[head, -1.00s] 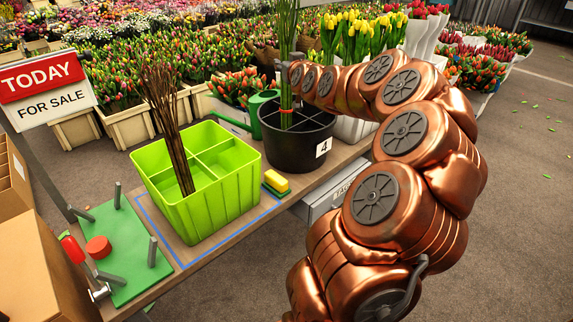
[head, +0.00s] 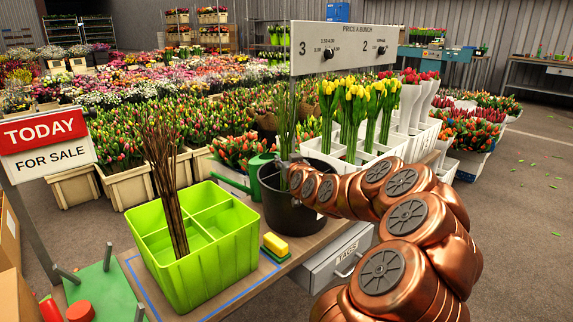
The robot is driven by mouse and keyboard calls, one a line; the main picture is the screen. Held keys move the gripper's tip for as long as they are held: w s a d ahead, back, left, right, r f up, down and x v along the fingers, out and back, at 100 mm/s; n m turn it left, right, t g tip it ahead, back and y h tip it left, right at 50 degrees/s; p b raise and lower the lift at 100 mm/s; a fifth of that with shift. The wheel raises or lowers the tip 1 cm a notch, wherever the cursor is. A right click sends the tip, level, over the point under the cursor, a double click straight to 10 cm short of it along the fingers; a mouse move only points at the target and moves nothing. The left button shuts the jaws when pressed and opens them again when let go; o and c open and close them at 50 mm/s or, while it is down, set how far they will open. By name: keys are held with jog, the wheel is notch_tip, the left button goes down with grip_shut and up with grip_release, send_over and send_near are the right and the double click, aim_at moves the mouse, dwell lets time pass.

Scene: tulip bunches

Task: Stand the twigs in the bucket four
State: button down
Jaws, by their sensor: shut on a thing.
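A tall bunch of thin green twigs (head: 287,115) stands nearly upright in the round black bucket (head: 290,214). My gripper (head: 289,166) is at the bunch, just above the bucket's rim, and is shut on it. The fingertips are small and partly hidden by the stems and my arm. The bucket's number 4 label, seen in the earlier frame, is now behind my arm. A bunch of brown twigs (head: 166,190) leans to the left in a lime green bin (head: 207,262) with several compartments.
A green watering can (head: 256,178) stands beside the bucket. A yellow sponge (head: 276,243) lies between bin and bucket. A price board (head: 343,48) stands behind, near yellow tulips (head: 348,105). A green board (head: 97,291) with pegs is at front left.

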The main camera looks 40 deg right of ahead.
jog(key=c, duration=0.7)
grip_release()
jog(key=shift+f, duration=0.1)
jog(key=shift+r, duration=0.3)
jog(key=p+v, duration=0.2)
jog(key=v, duration=1)
jog(key=shift+f, duration=0.15)
